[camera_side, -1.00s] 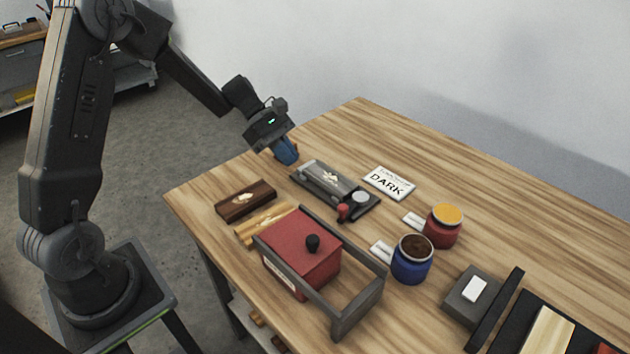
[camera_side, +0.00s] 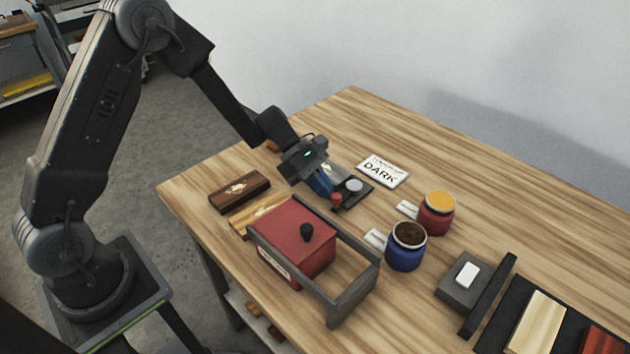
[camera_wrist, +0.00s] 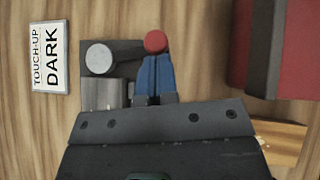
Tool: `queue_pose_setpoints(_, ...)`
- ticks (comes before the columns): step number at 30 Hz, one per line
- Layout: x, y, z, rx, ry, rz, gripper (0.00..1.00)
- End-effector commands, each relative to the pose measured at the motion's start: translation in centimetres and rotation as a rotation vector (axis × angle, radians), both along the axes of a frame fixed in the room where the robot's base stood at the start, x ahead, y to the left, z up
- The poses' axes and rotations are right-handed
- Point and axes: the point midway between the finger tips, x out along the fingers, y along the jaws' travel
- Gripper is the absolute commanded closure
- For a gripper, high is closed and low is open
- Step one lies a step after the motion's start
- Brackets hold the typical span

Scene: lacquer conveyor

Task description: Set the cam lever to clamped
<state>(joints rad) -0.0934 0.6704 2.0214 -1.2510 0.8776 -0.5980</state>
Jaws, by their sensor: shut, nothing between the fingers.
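The cam lever shows as a red knob (camera_side: 336,198) beside a round grey disc (camera_side: 354,185) at the near end of a dark clamp fixture (camera_side: 350,199). In the wrist view the red knob (camera_wrist: 155,41) is right at my blue fingertips, and the grey disc (camera_wrist: 99,58) is to its left. My gripper (camera_side: 325,191) is shut and empty, low over the fixture. Its fingers (camera_wrist: 154,66) point at the knob; I cannot tell whether they touch it.
A red box (camera_side: 287,235) with a black knob and grey frame (camera_side: 354,291) stands close in front. A "DARK" card (camera_side: 382,171) lies behind the fixture. Blue (camera_side: 405,252) and red (camera_side: 435,219) jars stand right. A dark wooden piece (camera_side: 239,190) lies left.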

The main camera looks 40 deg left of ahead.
Motion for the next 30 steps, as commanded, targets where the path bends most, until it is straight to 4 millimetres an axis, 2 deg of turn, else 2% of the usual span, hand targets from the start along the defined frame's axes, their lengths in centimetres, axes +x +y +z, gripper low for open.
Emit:
queue_pose_setpoints(17, -0.2, -0.6, 0.0, 0.000, 0.001, -0.002, 1.00)
queue_pose_setpoints(30, -0.3, -3.8, 0.0, 0.000, 0.001, -0.004, 1.00)
